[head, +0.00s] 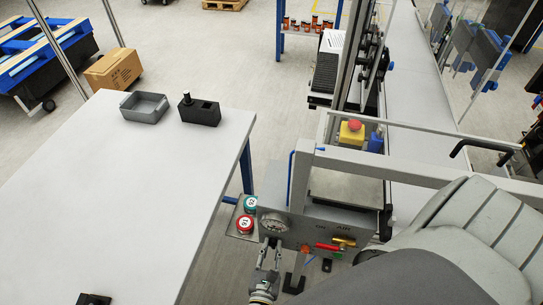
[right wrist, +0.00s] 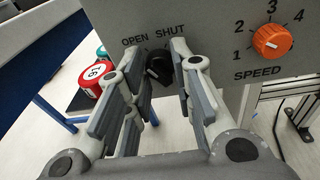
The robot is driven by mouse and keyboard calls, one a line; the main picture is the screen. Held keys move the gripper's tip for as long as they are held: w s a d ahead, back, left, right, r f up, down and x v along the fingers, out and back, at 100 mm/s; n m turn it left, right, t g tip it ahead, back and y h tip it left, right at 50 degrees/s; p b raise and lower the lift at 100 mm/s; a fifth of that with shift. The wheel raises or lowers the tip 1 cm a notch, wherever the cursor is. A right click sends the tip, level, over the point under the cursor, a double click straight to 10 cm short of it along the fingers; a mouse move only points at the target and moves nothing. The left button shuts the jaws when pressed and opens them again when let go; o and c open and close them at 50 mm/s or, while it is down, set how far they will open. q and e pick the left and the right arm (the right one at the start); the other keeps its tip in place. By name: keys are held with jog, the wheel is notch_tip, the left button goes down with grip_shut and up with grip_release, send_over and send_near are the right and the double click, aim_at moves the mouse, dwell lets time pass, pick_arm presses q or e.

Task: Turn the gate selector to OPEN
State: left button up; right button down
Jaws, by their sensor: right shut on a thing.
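The gate selector is a black knob (right wrist: 158,68) on the grey panel, below the printed words OPEN and SHUT, in the right wrist view. My right gripper (right wrist: 156,82) is shut on it, with one finger on each side. The fingers cover part of the knob, and I cannot tell which word it points to. In the head view my right gripper (head: 270,248) is at the lower left of the control panel (head: 318,222) and hides the knob. My left gripper is not in view.
An orange SPEED dial (right wrist: 271,42) is right of the selector. Red (head: 245,224) and teal (head: 250,203) round items stand left of the panel. A white table (head: 130,190) is at left, mostly clear.

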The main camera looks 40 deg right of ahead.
jog(key=c, duration=1.2)
grip_release()
jog(key=f+v, duration=0.1)
jog(key=v, duration=0.6)
jog(key=shift+s+a+r, duration=0.2)
jog(key=shift+s+r, duration=0.05)
jog(key=shift+r, duration=0.25)
